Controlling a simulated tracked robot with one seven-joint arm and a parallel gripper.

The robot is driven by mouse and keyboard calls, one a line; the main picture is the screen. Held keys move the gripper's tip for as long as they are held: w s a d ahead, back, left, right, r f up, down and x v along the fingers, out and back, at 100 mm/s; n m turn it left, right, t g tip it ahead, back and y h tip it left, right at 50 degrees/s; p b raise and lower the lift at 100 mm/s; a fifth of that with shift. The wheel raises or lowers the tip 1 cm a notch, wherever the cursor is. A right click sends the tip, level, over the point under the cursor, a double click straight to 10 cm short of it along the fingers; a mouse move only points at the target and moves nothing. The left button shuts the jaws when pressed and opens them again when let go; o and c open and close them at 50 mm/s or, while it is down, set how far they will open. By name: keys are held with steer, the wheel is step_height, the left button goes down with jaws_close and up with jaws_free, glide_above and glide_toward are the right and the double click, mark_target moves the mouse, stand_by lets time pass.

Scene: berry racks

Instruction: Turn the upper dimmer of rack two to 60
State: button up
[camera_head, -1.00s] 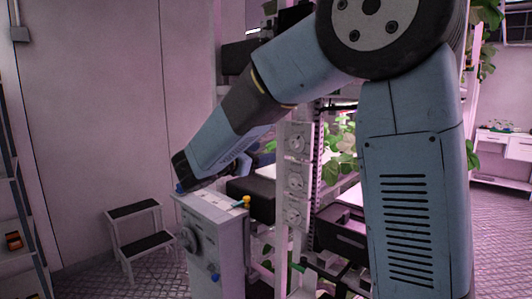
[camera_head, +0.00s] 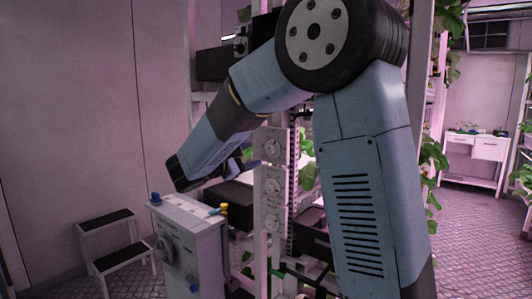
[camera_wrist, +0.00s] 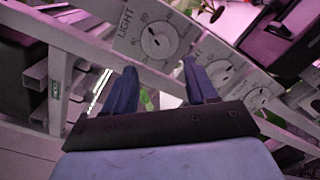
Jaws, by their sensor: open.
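A rack post carries a column of pale dial panels, with an upper dial (camera_head: 272,148), a middle dial (camera_head: 272,186) and a lower dial (camera_head: 272,218). In the wrist view, a dial marked LIGHT (camera_wrist: 158,41) lies just beyond my fingertips, with two more dials (camera_wrist: 220,73) (camera_wrist: 256,98) to its right. Its numbers are too small to read surely, and no rack number shows. My gripper (camera_wrist: 160,72) is open, its two blue fingers apart with nothing between them. In the head view my arm mostly hides it, left of the dials.
A grey control box (camera_head: 190,235) with a blue knob and a yellow-topped valve stands below my forearm. A step stool (camera_head: 115,245) is at the left. Dark boxes (camera_head: 232,193) and leafy plants sit in the rack. Floor shows clear at the right.

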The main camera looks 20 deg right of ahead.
mark_target(268, 150)
steer(key=x, duration=0.7)
steer(key=shift+w+d, duration=0.2)
steer(key=shift+d, duration=0.15)
steer(key=c, duration=1.1)
steer(key=shift+o, duration=0.2)
steer(key=shift+m, duration=0.3)
steer(key=o, duration=1.1)
steer(key=shift+c, duration=0.2)
steer(key=v, duration=1.3)
steer(key=shift+s+a, duration=0.2)
steer(key=shift+a, duration=0.15)
